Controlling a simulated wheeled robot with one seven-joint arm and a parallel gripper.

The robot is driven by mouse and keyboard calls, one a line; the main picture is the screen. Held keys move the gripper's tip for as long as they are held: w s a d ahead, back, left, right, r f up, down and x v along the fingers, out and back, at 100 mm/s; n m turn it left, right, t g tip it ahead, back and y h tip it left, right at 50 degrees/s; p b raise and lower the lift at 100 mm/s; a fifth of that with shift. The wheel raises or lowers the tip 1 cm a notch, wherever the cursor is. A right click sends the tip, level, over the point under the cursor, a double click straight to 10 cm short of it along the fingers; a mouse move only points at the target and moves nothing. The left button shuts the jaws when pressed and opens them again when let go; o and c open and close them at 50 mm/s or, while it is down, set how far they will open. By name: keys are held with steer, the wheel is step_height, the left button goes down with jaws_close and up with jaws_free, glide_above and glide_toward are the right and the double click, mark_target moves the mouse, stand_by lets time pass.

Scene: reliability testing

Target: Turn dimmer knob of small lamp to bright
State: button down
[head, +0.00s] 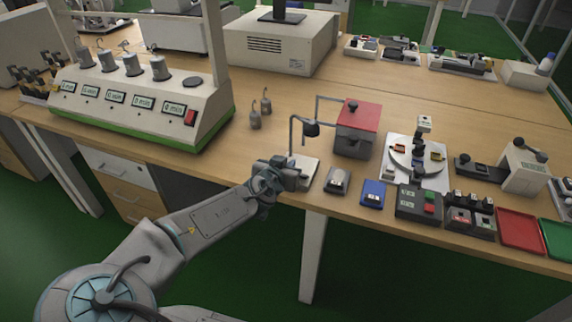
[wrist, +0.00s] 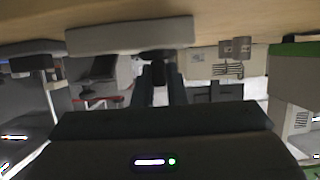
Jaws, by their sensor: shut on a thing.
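The small lamp (head: 292,134) stands at the table's front edge in the head view, with a pale flat base (head: 312,172), a thin dark bent stem and a small dark shade (head: 311,128). My gripper (head: 300,172) is at the front of the base and covers its near side, so the knob is hidden there. In the wrist view, which is upside down, the grey base (wrist: 130,35) hangs from the top. The dark dimmer knob (wrist: 158,56) shows at the base's edge, and my gripper (wrist: 158,80) is shut on it. The knob's setting cannot be read.
A red-topped grey box (head: 357,130) stands right behind the lamp. A small grey device (head: 338,181) and a blue one (head: 373,193) sit to its right. The table in front of the weights is clear.

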steer(key=n+y+b, duration=0.1)
steer(key=n+y, duration=0.3)
steer(key=y, duration=0.1)
steer(key=shift+d+n+t, duration=0.1)
steer(key=shift+n+t, duration=0.2)
steer(key=shift+t, duration=0.1)
steer(key=shift+w+n+g+y+b, duration=0.1)
steer(key=shift+n+g+y+b, duration=0.5)
steer(key=shift+n+y+b, duration=1.65)
steer(key=shift+n+g+y, duration=0.6)
steer(key=shift+n+y, duration=0.25)
steer(key=shift+y, duration=0.4)
steer(key=shift+r+n+g+y+p, duration=0.15)
steer(key=shift+n+g+y+p, duration=0.45)
steer(key=shift+n+g+y, duration=0.4)
steer(key=shift+n+g+y+p, duration=0.8)
steer(key=shift+n+p, duration=0.05)
steer(key=shift+n, duration=0.25)
steer(key=shift+n+g, duration=0.3)
steer(key=shift+f, duration=0.2)
